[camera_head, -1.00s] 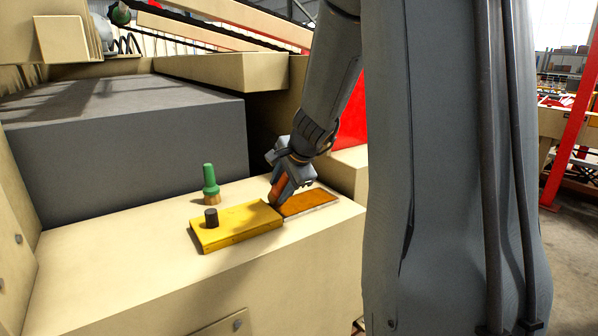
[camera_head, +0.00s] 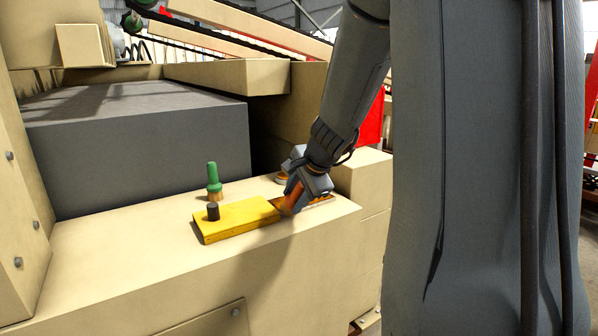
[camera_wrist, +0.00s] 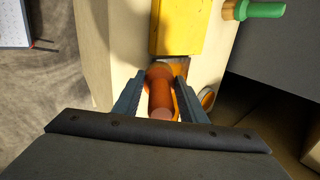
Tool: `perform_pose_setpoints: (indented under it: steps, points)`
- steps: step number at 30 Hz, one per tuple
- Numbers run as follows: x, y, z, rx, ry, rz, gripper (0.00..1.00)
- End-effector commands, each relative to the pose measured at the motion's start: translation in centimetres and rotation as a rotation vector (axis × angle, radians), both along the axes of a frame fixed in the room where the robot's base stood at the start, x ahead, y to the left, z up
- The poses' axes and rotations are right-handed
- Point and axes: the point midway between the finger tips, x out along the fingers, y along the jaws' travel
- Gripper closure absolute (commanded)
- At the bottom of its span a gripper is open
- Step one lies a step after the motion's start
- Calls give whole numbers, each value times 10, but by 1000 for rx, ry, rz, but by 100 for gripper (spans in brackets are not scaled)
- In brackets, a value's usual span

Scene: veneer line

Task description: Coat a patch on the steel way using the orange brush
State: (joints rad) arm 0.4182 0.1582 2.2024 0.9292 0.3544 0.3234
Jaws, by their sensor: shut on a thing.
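The orange brush (camera_head: 291,200) is held in my gripper (camera_head: 294,192), tilted, at the right end of the yellow block. In the wrist view its rounded orange handle (camera_wrist: 160,98) sits between both fingers of my gripper (camera_wrist: 160,92). Its bristle end is hidden, so I cannot tell whether it touches anything. The steel way appears to be the flat brown strip with a pale edge (camera_head: 322,201), partly covered by my gripper. A brownish part of it shows beside the yellow block in the wrist view (camera_wrist: 182,62).
The yellow block (camera_head: 235,220) with a black knob (camera_head: 213,211) lies on the beige ledge (camera_head: 120,250). A green-handled brush (camera_head: 214,180) stands upright behind it. A small round dish with orange inside (camera_head: 282,178) is behind my gripper. A large grey block (camera_head: 140,150) stands behind.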

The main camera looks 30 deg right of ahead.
Motion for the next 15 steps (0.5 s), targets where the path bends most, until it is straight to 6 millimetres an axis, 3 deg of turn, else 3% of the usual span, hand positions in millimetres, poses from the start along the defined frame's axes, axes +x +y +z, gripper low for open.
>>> perform_pose_setpoints:
  steps: [3,15]
  points:
    - [0,-1,28,-7,-3,1,100]
    - [-1,1,62,-4,1,2,100]
